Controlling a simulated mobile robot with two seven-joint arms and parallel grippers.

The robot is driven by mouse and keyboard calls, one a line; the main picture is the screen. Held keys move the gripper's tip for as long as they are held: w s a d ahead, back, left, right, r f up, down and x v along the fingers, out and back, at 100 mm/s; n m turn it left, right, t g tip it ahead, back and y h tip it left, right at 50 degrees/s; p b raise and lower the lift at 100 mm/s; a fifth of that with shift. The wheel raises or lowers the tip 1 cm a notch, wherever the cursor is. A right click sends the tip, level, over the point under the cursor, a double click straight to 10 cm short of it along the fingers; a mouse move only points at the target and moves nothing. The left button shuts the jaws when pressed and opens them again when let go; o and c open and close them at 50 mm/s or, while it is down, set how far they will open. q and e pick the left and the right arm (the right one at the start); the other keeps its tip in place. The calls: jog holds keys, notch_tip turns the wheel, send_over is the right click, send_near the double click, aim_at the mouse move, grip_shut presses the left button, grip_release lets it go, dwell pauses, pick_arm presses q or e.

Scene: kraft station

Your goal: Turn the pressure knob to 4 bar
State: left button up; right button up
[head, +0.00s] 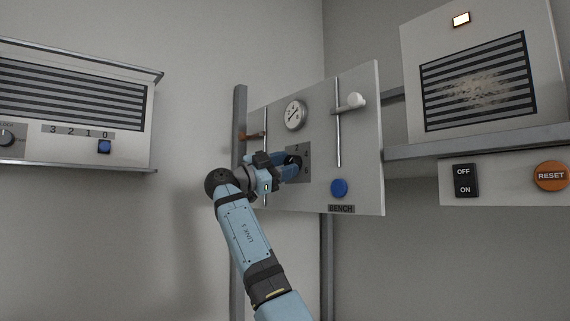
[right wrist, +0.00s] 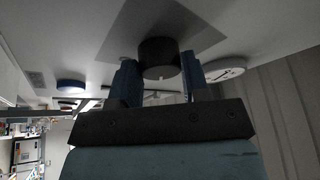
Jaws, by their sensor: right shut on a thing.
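In the right wrist view my gripper (right wrist: 160,84) has one finger on each side of the knob. A round white gauge (head: 295,114) sits above the plate; its reading is too small to tell. The knob's pointer is hidden. My left gripper is not in view.
An OFF/ON switch (head: 465,180) and orange RESET button (head: 550,176) are at right.

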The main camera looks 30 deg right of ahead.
jog(key=shift+r+m, duration=0.1)
jog(key=shift+m, duration=0.6)
jog(key=shift+g, duration=0.3)
jog(key=o, duration=0.9)
jog(key=b+v, duration=0.1)
jog(key=v, duration=0.6)
jog(key=b+v, duration=0.1)
jog(key=v, duration=0.6)
jog(key=shift+r, duration=0.25)
